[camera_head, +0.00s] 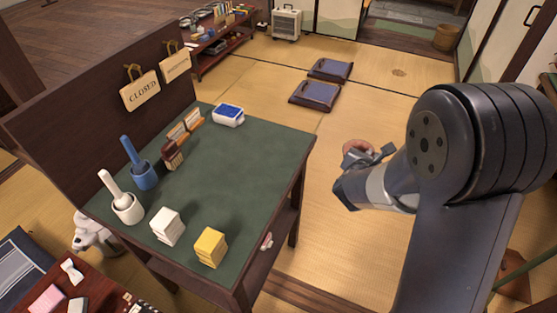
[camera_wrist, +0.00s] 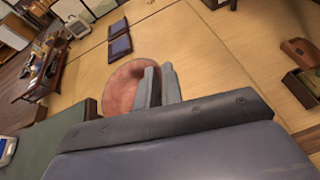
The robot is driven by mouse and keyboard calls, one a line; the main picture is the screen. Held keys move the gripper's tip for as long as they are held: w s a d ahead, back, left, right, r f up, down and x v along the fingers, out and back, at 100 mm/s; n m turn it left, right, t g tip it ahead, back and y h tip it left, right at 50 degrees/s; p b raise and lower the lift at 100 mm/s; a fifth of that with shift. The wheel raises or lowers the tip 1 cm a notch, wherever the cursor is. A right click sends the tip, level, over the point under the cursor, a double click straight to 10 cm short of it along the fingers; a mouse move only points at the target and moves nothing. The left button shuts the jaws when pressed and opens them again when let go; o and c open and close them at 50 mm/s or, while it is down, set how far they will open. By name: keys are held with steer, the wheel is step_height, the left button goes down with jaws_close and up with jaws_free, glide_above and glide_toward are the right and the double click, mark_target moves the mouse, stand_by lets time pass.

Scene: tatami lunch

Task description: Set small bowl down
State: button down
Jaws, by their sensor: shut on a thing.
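My gripper (camera_head: 366,161) is shut on the small bowl (camera_head: 357,147), a round reddish-brown bowl. It holds the bowl in the air to the right of the green-topped table (camera_head: 240,163). In the wrist view the small bowl (camera_wrist: 122,86) shows beside the two grey fingers of my gripper (camera_wrist: 158,85), which cover part of it. The table's green top (camera_wrist: 72,118) lies at the left of that view. The bowl's inside cannot be made out.
The green top holds a blue-and-white container (camera_head: 228,115), a blue mortar (camera_head: 145,175), a white mortar (camera_head: 128,208), white blocks (camera_head: 167,227) and yellow blocks (camera_head: 210,247). Its middle and right side are clear. Two dark cushions (camera_head: 316,95) lie on the tatami behind.

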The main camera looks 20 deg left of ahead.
steer(key=s+a+r+n+y, duration=0.2)
steer(key=s+a+r, duration=0.1)
steer(key=a, duration=0.6)
steer(key=s+a+r+n+y+p, duration=0.1)
steer(key=s+a+r+n+y, duration=0.15)
steer(key=a, duration=0.75)
steer(key=s+a+r+n+y, duration=0.2)
steer(key=s+a+y, duration=0.1)
steer(key=a, duration=0.6)
steer(key=shift+m+g, duration=0.25)
steer(key=shift+g, duration=0.15)
step_height(320, 180, down, 9)
steer(key=shift+w+f+b, duration=0.1)
steer(key=shift+b, duration=0.9)
steer(key=c, duration=1.5)
jaws_free()
steer(key=v, duration=1.2)
steer(key=shift+a, duration=0.1)
